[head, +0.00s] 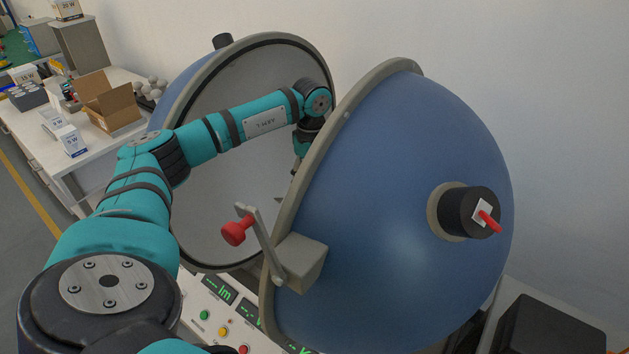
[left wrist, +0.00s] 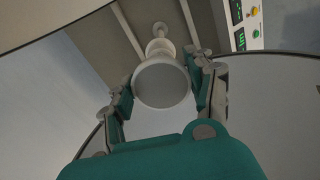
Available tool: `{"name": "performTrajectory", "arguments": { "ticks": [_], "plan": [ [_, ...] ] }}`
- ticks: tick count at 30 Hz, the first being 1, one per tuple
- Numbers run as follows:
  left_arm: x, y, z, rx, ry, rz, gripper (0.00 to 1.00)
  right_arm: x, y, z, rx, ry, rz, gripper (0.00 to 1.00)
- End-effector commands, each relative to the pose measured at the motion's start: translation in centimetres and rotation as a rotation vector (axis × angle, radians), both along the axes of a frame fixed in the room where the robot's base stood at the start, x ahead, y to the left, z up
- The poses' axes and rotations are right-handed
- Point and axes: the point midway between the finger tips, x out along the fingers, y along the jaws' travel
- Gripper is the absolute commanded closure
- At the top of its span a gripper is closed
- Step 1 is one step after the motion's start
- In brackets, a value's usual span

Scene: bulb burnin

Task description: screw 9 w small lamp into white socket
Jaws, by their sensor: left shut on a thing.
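My left arm reaches between the two halves of a blue sphere (head: 420,190) in the head view. Its gripper is mostly hidden there behind the near half's rim. In the left wrist view my left gripper (left wrist: 160,80) is shut on a pale round lamp (left wrist: 162,88), seen from its broad end, with a finger on each side. Just beyond the lamp, in line with it, stands a pale stepped piece (left wrist: 160,46), which looks like the white socket on its post. The lamp hides the join, so I cannot tell whether they touch. My right gripper is not in view.
The far half-shell (head: 225,190) stands behind my arm. A red-knobbed latch (head: 238,232) sticks out from the near half. A control panel (head: 222,308) with green displays and buttons lies below. A table at left holds an open carton (head: 108,108) and lamp boxes (head: 71,140).

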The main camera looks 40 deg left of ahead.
Motion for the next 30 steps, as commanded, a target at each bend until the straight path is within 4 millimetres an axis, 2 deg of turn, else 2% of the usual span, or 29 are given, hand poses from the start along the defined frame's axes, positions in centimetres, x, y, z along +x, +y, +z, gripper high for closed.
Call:
{"name": "performTrajectory", "arguments": {
  "ticks": [1,13,17,23,24,28,30],
  "plan": [
    [0.00,0.79,0.18,0.014,-0.007,-0.062,0.77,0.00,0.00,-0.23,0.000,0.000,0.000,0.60],
    [-0.36,0.65,0.15,0.013,-0.001,-0.666,0.78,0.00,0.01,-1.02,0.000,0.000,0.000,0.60],
    [-0.44,0.65,0.16,0.013,0.001,-0.747,0.78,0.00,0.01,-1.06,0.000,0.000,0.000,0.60],
    [-0.48,0.64,0.14,0.012,0.003,-0.754,0.78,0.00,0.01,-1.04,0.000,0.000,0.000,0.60],
    [-0.49,0.64,0.13,0.012,0.003,-0.754,0.44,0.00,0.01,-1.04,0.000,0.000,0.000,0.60],
    [-0.49,0.55,0.10,0.011,0.003,-0.755,0.28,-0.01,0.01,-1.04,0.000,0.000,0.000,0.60],
    [-0.47,0.46,0.07,0.009,0.002,-0.756,0.28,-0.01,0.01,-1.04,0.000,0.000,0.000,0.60]
  ]
}}
